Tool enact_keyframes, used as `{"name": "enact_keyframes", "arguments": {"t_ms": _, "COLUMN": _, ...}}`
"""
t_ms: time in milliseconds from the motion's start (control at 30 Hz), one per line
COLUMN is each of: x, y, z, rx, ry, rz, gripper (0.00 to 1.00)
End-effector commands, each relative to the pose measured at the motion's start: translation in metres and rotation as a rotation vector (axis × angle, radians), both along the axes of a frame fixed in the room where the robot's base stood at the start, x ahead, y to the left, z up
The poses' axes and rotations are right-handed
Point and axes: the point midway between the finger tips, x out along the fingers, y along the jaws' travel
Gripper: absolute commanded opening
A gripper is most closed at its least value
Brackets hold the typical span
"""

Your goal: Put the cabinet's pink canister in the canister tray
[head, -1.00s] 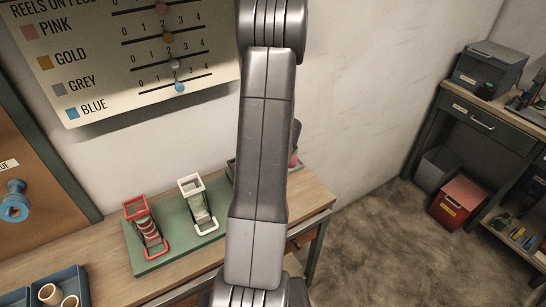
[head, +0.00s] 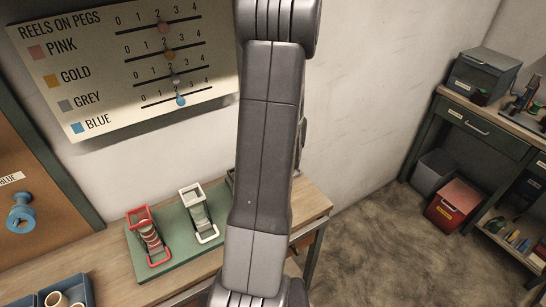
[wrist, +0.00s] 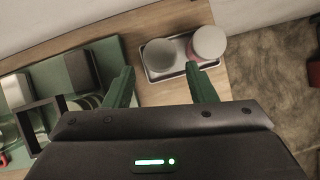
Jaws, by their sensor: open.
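In the wrist view, a canister with a pink body and pale lid (wrist: 209,43) stands in the right part of the small white-rimmed canister tray (wrist: 153,75). A second, grey-white canister (wrist: 159,56) stands beside it on the left. My gripper (wrist: 160,68) is open, its two green fingers apart with nothing held between them. The fingertips are at the near side of the tray in the picture; I cannot tell their height above it. In the head view my arm hides the gripper, the canisters and most of the tray.
A green board with a red-framed holder (head: 148,237) and a white-framed holder (head: 199,213) lies on the wooden bench (head: 310,204), left of the tray. At right are a dark workbench (head: 487,133), a grey box (head: 482,76) and a red bin (head: 453,205). Floor between is clear.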

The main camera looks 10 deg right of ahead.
Motion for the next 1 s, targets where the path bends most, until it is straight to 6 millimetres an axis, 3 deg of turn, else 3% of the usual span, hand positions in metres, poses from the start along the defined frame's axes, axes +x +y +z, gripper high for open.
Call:
{"name": "enact_keyframes", "arguments": {"t_ms": 33, "x": -0.005, "y": -0.002, "z": 0.013, "rx": -0.001, "ry": -0.001, "rz": -0.002, "gripper": 0.51}}
{"name": "enact_keyframes", "arguments": {"t_ms": 233, "x": -0.015, "y": -0.003, "z": 0.028, "rx": 0.001, "ry": -0.001, "rz": -0.001, "gripper": 0.51}}
{"name": "enact_keyframes", "arguments": {"t_ms": 867, "x": -0.017, "y": -0.003, "z": 0.029, "rx": 0.000, "ry": 0.000, "rz": 0.000, "gripper": 0.51}}
{"name": "enact_keyframes", "arguments": {"t_ms": 933, "x": -0.017, "y": -0.003, "z": 0.029, "rx": 0.001, "ry": 0.000, "rz": 0.000, "gripper": 0.37}}
{"name": "enact_keyframes", "arguments": {"t_ms": 1000, "x": -0.017, "y": -0.003, "z": 0.029, "rx": 0.001, "ry": 0.000, "rz": 0.000, "gripper": 0.36}}
